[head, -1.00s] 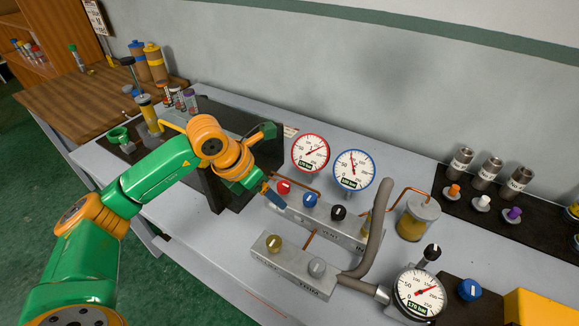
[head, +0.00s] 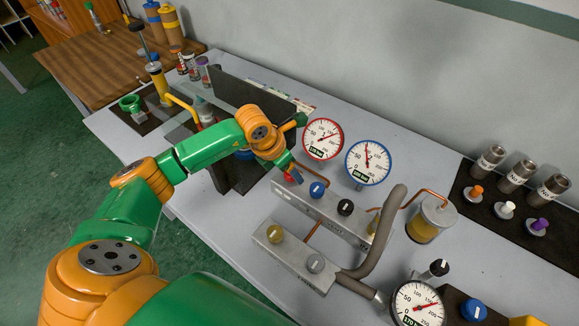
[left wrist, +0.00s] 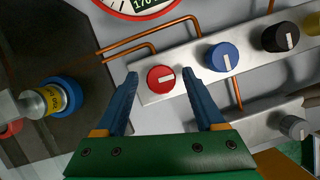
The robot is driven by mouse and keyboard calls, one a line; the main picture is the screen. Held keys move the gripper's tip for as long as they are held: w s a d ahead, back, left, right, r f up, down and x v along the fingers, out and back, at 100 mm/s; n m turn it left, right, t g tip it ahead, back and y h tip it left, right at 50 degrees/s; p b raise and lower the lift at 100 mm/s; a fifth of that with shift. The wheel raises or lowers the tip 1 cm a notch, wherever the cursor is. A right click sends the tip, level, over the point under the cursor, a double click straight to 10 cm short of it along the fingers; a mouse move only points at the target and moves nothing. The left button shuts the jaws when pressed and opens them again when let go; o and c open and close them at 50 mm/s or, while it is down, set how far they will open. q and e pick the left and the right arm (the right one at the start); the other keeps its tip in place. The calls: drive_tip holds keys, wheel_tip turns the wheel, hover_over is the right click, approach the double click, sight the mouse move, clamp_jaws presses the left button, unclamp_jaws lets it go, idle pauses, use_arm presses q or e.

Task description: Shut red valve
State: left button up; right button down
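The red valve knob (left wrist: 161,79) sits at the end of the upper metal manifold block (left wrist: 151,97), with its white mark lying nearly level in the left wrist view. My left gripper (left wrist: 161,76) is open, with one blue finger on each side of the knob and a gap on both sides. I cannot tell how deep the fingertips reach around it. In the head view, my left gripper (head: 294,175) is over that end of the manifold and hides most of the red knob. My right gripper is out of view.
A blue knob (head: 317,190) and a black knob (head: 345,208) stand on the same block. A red-rimmed gauge (head: 322,139) and a blue-rimmed gauge (head: 368,162) rise behind. A grey pipe (head: 384,232) curves up at right.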

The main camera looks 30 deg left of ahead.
use_arm(q)
drive_tip(key=shift+s+r, duration=0.1)
drive_tip(key=shift+s, duration=0.05)
clamp_jaws()
drive_tip(key=shift+f+m+h+b, duration=0.2)
drive_tip(key=shift+m+h+b, duration=0.1)
drive_tip(key=shift+m+b, duration=0.65)
drive_tip(key=shift+a+m+b, duration=0.1)
drive_tip(key=shift+m+b, duration=0.55)
drive_tip(key=shift+b, duration=0.25)
drive_tip(key=shift+m+g+h+b, duration=0.5)
drive_tip(key=shift+m+b, duration=0.2)
drive_tip(key=shift+m, duration=0.2)
drive_tip(key=m, duration=0.1)
drive_tip(key=m+b, duration=0.1)
drive_tip(key=shift+w+r+m+g+h, duration=0.1)
drive_tip(key=shift+w+m+g+h, duration=0.1)
drive_tip(key=shift+m+g+h, duration=0.15)
drive_tip(key=m, duration=0.2)
drive_tip(key=m+g+b, duration=0.1)
drive_tip(key=shift+w+a+m+g+h+b, duration=0.1)
drive_tip(key=shift+m+g+h+b, duration=0.15)
drive_tip(key=shift+m+b, duration=0.1)
drive_tip(key=shift+w+r+m+g, duration=0.1)
drive_tip(key=shift+m+g, duration=0.8)
drive_tip(key=shift+m, duration=1.3)
